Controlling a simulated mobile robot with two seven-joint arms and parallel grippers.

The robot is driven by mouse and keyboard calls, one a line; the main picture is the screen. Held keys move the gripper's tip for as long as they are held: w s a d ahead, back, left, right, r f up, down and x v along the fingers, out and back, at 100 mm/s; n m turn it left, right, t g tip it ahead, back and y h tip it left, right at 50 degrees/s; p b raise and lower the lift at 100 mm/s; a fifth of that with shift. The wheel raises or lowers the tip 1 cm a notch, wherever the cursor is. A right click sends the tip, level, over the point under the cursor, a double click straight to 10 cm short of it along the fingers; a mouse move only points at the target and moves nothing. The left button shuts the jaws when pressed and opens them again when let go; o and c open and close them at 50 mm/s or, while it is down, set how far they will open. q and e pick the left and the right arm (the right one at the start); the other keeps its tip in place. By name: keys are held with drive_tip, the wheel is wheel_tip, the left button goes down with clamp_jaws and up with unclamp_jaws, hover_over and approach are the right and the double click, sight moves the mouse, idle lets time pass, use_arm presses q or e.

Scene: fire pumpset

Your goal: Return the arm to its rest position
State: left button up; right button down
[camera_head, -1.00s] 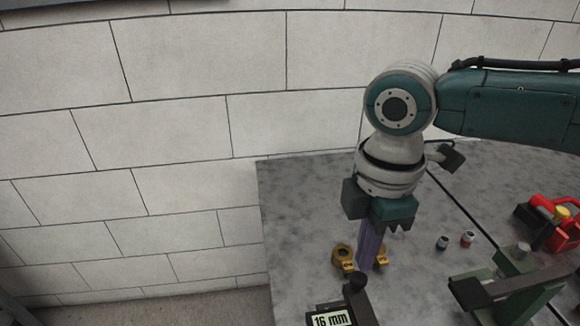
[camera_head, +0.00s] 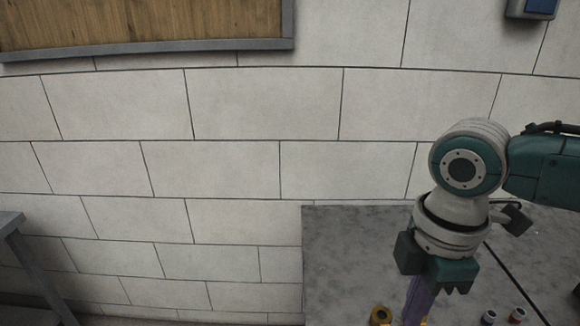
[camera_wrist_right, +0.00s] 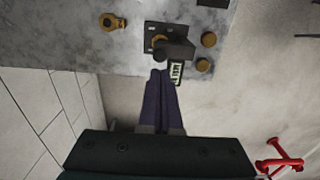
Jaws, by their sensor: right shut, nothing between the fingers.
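My right arm comes in from the right in the head view. Its gripper (camera_head: 418,303) points down over the grey table, with its purple fingers cut off by the bottom edge. In the right wrist view the same gripper (camera_wrist_right: 160,76) shows its two purple fingers together, shut and empty. The fingertips appear beside a dark device with a small lit display (camera_wrist_right: 176,71); whether they touch it I cannot tell. My left gripper is in neither view.
The grey table (camera_head: 345,245) fills the lower right, below a pale block wall. A brass ring (camera_head: 381,315) and two small cylinders stand on it. In the wrist view, brass pieces (camera_wrist_right: 113,22) lie on the table and a red object (camera_wrist_right: 280,158) is at lower right.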

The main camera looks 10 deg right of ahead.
drive_tip(key=s+a+m+t+y, duration=0.2)
drive_tip(key=s+a+m+y, duration=0.15)
drive_tip(key=s+a, duration=0.7)
drive_tip(key=s+d+r+m+t+h, duration=0.25)
drive_tip(key=s+d+r+m, duration=0.35)
drive_tip(key=m, duration=0.4)
wheel_tip(320, 180, up, 25)
drive_tip(key=d+p, duration=0.1)
drive_tip(key=p, duration=2.5)
drive_tip(key=shift+w+d+g+h, duration=0.15)
drive_tip(key=shift+w+g+h, duration=0.1)
drive_tip(key=shift+g+h, duration=0.2)
drive_tip(key=shift+f, duration=0.15)
